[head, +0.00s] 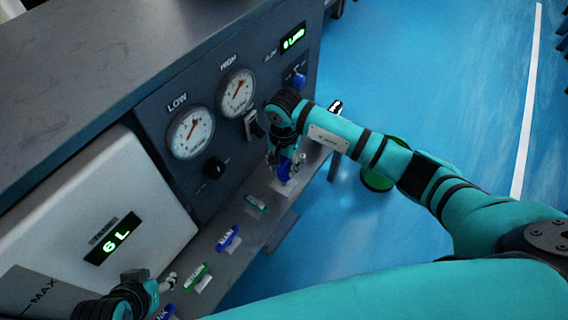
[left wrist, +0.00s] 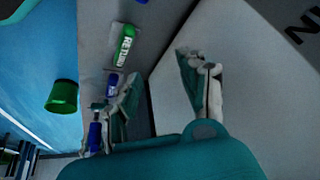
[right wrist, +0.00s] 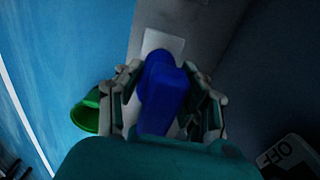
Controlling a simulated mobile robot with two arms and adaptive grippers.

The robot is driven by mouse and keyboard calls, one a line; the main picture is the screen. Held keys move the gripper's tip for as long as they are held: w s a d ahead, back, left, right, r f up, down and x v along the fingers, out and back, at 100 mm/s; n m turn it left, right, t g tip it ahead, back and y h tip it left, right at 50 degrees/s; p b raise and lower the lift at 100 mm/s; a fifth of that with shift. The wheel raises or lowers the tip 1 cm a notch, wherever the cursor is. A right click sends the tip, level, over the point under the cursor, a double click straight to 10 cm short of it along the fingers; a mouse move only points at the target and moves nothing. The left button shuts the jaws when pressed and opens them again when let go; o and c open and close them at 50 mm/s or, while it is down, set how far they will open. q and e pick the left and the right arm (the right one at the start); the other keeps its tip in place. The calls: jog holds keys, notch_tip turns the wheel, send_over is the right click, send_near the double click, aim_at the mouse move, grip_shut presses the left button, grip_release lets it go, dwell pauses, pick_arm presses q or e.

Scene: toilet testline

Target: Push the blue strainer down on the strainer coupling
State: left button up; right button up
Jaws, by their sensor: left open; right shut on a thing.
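The blue strainer (right wrist: 163,90) is between the fingers of my right gripper (right wrist: 164,102), which is shut on it. In the head view the strainer (head: 285,170) is upright at the far end of the narrow ledge, below the panel, with my right gripper (head: 286,158) around it. A pale square plate (right wrist: 162,42) lies under or just beyond it; the coupling itself is hidden, and I cannot tell whether the strainer touches it. My left gripper (left wrist: 165,95) is open and empty near the white tank, at the lower left of the head view (head: 160,285).
The ledge carries a green RETURN handle (head: 196,276), a blue handle (head: 228,239) and a teal handle (head: 256,205). The gauge panel (head: 205,180) and white tank (head: 150,200) stand behind it. A green bucket (head: 378,180) is on the open blue floor.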

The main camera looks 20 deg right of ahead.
aim_at(170, 213)
pick_arm(q)
jog(key=shift+w+d, duration=0.1)
jog(key=shift+w, duration=0.15)
jog(key=shift+w+d+r+t, duration=0.1)
jog(key=shift+w+r+t, duration=0.05)
jog(key=shift+w+t, duration=0.15)
dwell(0.4)
jog(key=shift+w+d+r+t, duration=0.15)
jog(key=shift+w+r+t, duration=0.05)
jog(key=shift+w+t, duration=0.25)
pick_arm(e)
jog(key=shift+f, duration=0.15)
pick_arm(q)
jog(key=shift+w+d+r+h+b, duration=0.15)
jog(key=shift+w+h+b, duration=0.15)
jog(key=shift+w, duration=0.1)
pick_arm(e)
jog(key=shift+f, duration=0.1)
pick_arm(q)
jog(key=shift+w+d+t, duration=0.2)
jog(key=shift+w+t, duration=0.15)
pick_arm(e)
jog(key=shift+f, duration=0.1)
